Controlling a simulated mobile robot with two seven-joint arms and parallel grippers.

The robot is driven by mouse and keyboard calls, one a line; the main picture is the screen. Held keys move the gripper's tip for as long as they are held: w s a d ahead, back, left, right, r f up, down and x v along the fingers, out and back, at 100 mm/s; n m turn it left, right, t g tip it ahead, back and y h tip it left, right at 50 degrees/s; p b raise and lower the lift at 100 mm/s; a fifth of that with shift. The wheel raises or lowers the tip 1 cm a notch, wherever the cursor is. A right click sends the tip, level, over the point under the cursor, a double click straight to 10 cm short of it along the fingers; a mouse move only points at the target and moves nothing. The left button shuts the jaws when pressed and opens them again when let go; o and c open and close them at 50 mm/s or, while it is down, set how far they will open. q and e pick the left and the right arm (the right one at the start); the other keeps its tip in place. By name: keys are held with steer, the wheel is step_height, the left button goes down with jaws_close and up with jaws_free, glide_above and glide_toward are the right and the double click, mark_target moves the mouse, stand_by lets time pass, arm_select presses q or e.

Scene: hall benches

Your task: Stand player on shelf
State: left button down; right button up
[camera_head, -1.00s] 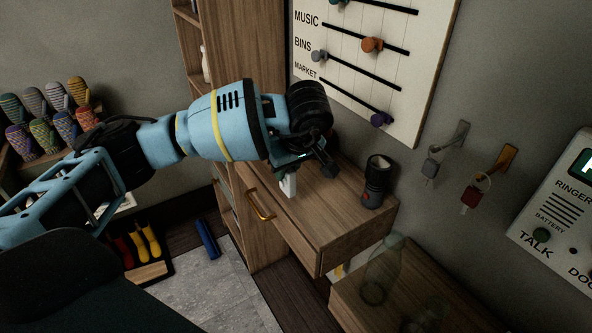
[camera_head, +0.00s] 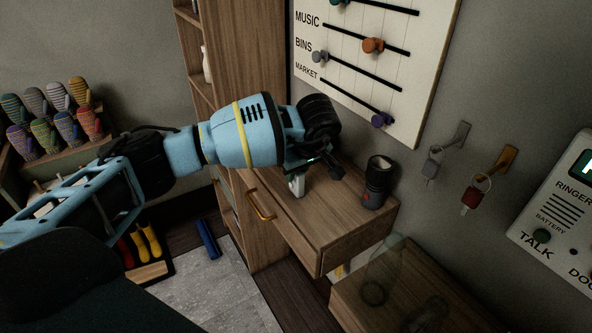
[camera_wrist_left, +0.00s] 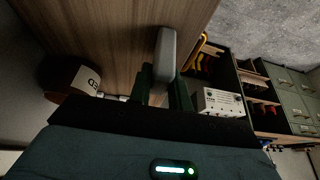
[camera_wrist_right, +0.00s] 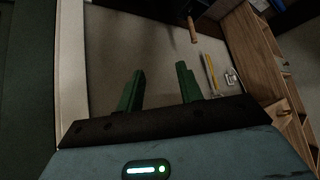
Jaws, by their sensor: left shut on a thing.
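The player (camera_head: 297,187), a small pale grey slab, is in my left gripper (camera_head: 299,172) in the head view. It is just over or on the wooden drawer-shelf top (camera_head: 333,220); I cannot tell whether it touches. In the left wrist view the player (camera_wrist_left: 166,55) shows as a rounded grey slab between the green fingers of my left gripper (camera_wrist_left: 163,90), which is shut on it. My arm and wrist hide part of the shelf top behind it. My right gripper (camera_wrist_right: 160,85) is open and empty in the right wrist view.
A dark torch-like cylinder (camera_head: 377,182) stands to the right on the shelf top. A brass handle (camera_head: 260,206) projects from the front. A tall wooden cabinet (camera_head: 247,65) stands behind at left. A glass bottle (camera_head: 383,268) stands on a lower surface. Keys (camera_head: 471,196) hang on the wall.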

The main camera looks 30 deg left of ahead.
arm_select(q)
steer(key=c, duration=1.7)
jaws_free()
steer(key=shift+f, duration=0.15)
steer(key=shift+c, duration=0.2)
steer(key=o, duration=0.4)
steer(key=shift+o, duration=0.2)
steer(key=shift+d+r, duration=0.1)
steer(key=shift+r, duration=0.4)
steer(key=v, duration=1.1)
steer(key=shift+r, duration=0.2)
steer(key=shift+s, duration=0.1)
